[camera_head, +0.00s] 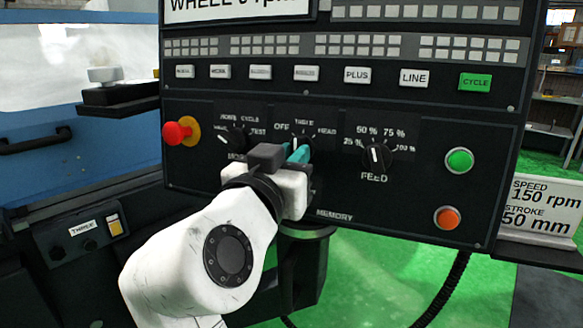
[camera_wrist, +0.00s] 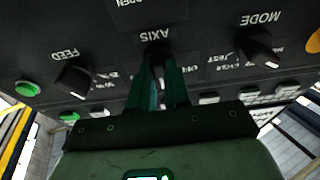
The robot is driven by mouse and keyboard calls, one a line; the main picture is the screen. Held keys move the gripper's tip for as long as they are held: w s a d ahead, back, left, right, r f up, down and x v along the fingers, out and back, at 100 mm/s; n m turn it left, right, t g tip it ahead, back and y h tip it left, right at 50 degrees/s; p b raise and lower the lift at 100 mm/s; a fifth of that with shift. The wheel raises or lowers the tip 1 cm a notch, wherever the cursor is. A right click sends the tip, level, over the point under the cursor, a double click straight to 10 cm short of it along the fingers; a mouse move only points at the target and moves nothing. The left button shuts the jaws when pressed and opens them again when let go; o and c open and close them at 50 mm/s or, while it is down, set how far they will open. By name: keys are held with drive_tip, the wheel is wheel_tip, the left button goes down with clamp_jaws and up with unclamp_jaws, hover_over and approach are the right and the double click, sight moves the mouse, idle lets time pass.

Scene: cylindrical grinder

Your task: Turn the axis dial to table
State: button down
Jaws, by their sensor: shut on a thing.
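The axis dial is a black knob on the dark control panel (camera_head: 400,205), below the labels OFF, TABLE and HEAD. The dial shows upside down in the wrist view (camera_wrist: 155,53), beside the word AXIS. My gripper (camera_head: 298,153) has teal fingers and is shut on the axis dial. In the wrist view the fingers (camera_wrist: 159,80) reach up to the dial, one on each side. The fingers cover most of the dial, so I cannot tell for sure which label its pointer faces.
The mode dial (camera_head: 236,137) is close on the left and the feed dial (camera_head: 377,156) is on the right. A red emergency button (camera_head: 178,133) is at far left. Green (camera_head: 459,160) and orange (camera_head: 447,217) buttons are at right. Labelled keys run above.

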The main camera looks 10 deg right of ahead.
idle(0.3)
drive_tip(key=c, duration=1.1)
unclamp_jaws()
drive_tip(key=shift+s+a, duration=0.1)
drive_tip(key=v, duration=1)
drive_tip(key=shift+s+a, duration=0.15)
drive_tip(key=shift+s, duration=0.1)
